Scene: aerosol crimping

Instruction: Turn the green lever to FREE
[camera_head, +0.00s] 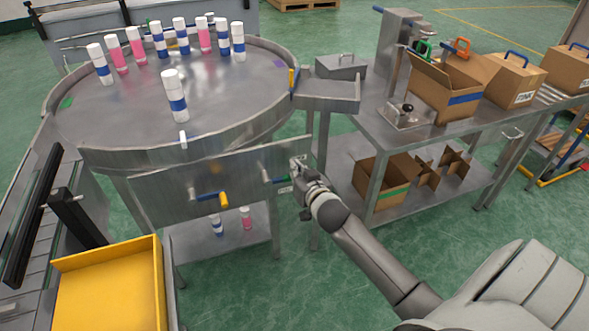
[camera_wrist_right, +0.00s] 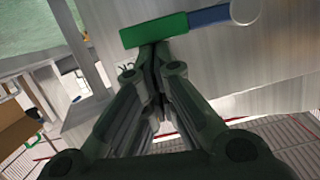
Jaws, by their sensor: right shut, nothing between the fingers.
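The green lever (camera_wrist_right: 153,30) shows in the right wrist view as a green grip on a blue arm, reaching left from a round pale pivot. In the head view the lever (camera_head: 268,181) is small on the front panel of the round table, partly hidden by my gripper. My right gripper (camera_wrist_right: 155,72) is shut and empty, its fingertips just below the green grip; I cannot tell if they touch it. In the head view the right gripper (camera_head: 298,166) is at the panel's right end. A white label (camera_head: 286,189) by the lever is partly covered. My left gripper is not in view.
A yellow lever (camera_head: 223,199) is on the same panel (camera_head: 165,195), to the left. Several cans stand on the round table (camera_head: 120,110). A yellow bin (camera_head: 105,290) is at front left. A steel bench (camera_head: 385,150) with cartons is at right. Green floor between is clear.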

